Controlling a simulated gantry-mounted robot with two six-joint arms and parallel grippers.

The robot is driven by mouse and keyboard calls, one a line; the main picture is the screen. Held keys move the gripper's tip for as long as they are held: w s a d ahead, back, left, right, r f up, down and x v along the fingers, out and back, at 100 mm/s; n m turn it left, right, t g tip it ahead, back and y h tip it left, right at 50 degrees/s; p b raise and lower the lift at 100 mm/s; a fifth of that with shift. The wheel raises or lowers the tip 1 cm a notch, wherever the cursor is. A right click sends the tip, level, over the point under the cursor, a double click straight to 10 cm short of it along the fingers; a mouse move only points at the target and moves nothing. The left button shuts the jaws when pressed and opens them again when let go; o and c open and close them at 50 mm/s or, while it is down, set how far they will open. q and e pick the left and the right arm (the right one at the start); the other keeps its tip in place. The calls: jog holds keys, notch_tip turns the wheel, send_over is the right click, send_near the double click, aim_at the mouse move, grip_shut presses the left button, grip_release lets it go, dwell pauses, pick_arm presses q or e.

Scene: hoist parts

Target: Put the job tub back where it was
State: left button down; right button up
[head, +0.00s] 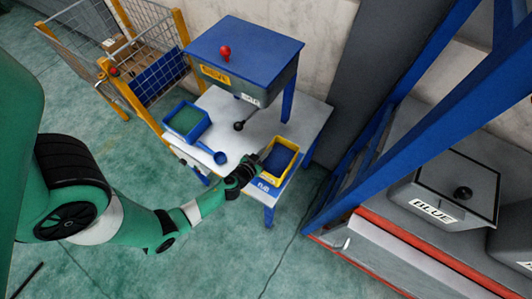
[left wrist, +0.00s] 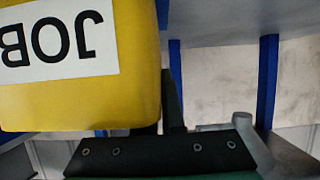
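The yellow job tub (head: 294,153) has a blue inside and is at the right end of the white bench top in the head view. Its JOB label (left wrist: 60,40) reads upside down in the left wrist view, where the tub fills the upper left. My left gripper (head: 255,164) is at the tub's left side, very close to it or touching. One dark finger (left wrist: 172,100) shows beside the tub wall. The other finger is not clear, so I cannot tell whether the grip is closed. A blue TUB label (head: 263,187) is on the bench's front edge. My right gripper is not in view.
The white bench (head: 232,132) also holds a blue tub (head: 186,121) with green inside, a blue scoop (head: 220,157) and a blue-topped box (head: 244,52) on legs. A blue frame (head: 345,170) and a grey BLUE bin (head: 445,195) stand to the right.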

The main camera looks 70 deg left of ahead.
pick_arm(q)
jog(key=shift+w+r, duration=0.1)
jog(key=shift+r, duration=0.05)
jog(key=shift+f, duration=0.2)
jog(key=c, duration=1)
grip_release()
jog(key=shift+c, duration=0.2)
jog(key=shift+r, duration=0.2)
jog(key=v, duration=1.2)
